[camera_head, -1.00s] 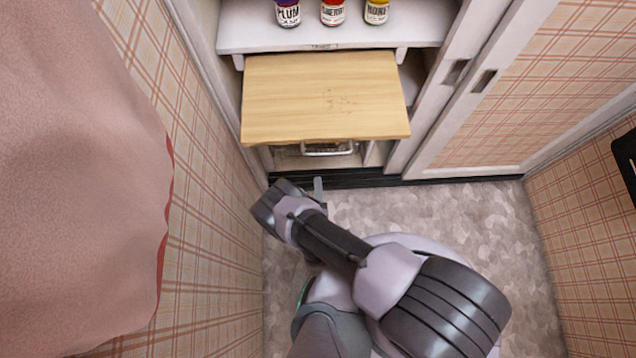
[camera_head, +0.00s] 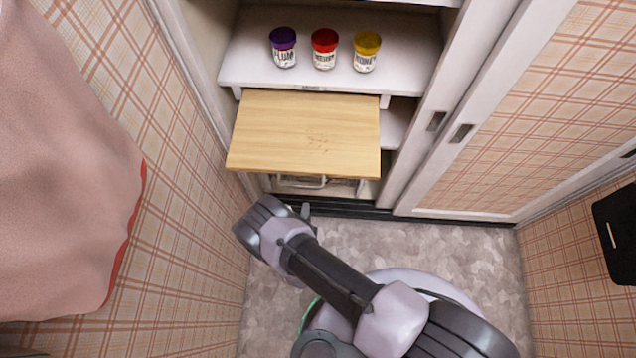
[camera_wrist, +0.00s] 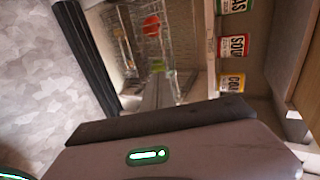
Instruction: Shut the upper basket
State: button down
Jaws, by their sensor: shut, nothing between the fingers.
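A wire basket (camera_wrist: 150,28) with small coloured items in it shows in the wrist view, inside the cupboard ahead of my gripper. In the head view a metal handle (camera_head: 302,182) shows just under the pulled-out wooden board, which hides most of what lies below. I cannot tell whether this handle belongs to the upper basket. My gripper (camera_head: 306,210) is shut and empty, low in front of the cupboard. Its fingers (camera_wrist: 158,90) point toward the basket in the wrist view; I cannot tell whether they touch it.
The wooden board (camera_head: 300,130) juts out over the handle. Three jars (camera_head: 324,42) stand on the white shelf (camera_head: 400,65) above. Several labelled cans (camera_wrist: 233,47) show beside the basket. A plaid wall (camera_head: 165,190) is close on the left; sliding doors (camera_head: 470,140) are right. Floor is clear at right.

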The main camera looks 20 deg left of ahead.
jog(key=r+b+x, duration=0.1)
jog(key=b+x, duration=0.7)
jog(key=x, duration=0.6)
jog(key=shift+w+a, duration=0.15)
jog(key=shift+w, duration=0.05)
